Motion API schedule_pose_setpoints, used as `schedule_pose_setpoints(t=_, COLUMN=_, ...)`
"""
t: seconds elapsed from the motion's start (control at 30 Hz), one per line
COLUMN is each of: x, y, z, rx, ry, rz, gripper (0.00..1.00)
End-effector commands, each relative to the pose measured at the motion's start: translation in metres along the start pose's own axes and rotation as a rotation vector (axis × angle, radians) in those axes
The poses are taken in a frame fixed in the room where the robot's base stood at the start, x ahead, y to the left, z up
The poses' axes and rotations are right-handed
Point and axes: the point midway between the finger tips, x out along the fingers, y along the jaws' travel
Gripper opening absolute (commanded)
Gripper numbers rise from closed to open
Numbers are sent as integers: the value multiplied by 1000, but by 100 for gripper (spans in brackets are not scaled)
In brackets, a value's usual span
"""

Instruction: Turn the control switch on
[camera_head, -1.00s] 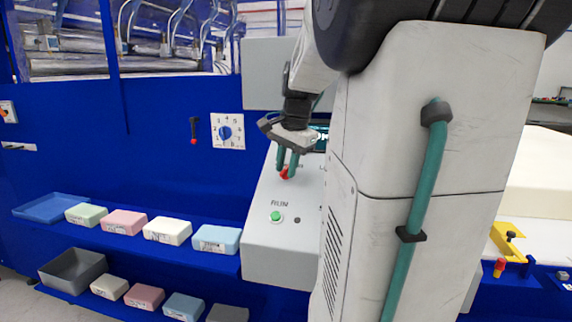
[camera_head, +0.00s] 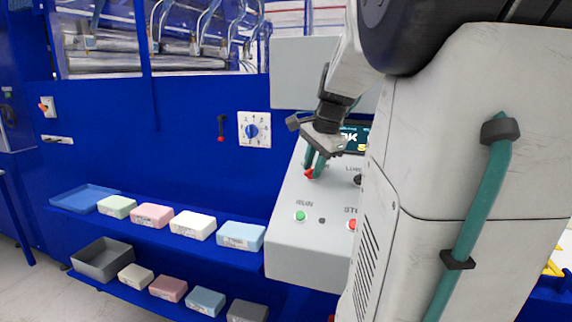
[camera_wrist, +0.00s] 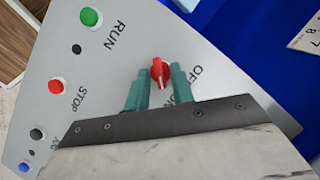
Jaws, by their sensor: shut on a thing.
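The control switch is a red rotary knob (camera_head: 311,174) on the sloped light grey control panel (camera_head: 285,242). In the wrist view the red knob (camera_wrist: 160,70) sits between the two teal fingers of my gripper (camera_wrist: 158,75), beside the labels OFF and ON, which the fingers partly cover. My gripper (camera_head: 314,168) reaches down to the panel and is shut on the knob. A white mark shows on the knob, but I cannot tell for certain which label it points to.
A green RUN button (camera_head: 300,216) and a red STOP button (camera_head: 352,225) are near the knob. A lit display (camera_head: 350,137) is partly hidden behind my gripper. Foam blocks and trays (camera_head: 85,198) line blue shelves at left. A dial (camera_head: 252,130) is on the blue wall.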

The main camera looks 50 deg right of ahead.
Motion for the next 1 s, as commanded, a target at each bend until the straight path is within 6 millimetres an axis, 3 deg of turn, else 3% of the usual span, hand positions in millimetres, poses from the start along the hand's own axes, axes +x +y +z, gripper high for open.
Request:
schedule_pose_setpoints(t=0.37, x=-3, y=0, z=0, rx=0, ry=0, rz=-1, gripper=31)
schedule_pose_setpoints(t=0.8, x=-68, y=-1, z=0, rx=0, ry=1, rz=-3, gripper=31)
schedule_pose_setpoints(t=1.0, x=-78, y=0, z=0, rx=0, ry=0, rz=-1, gripper=31)
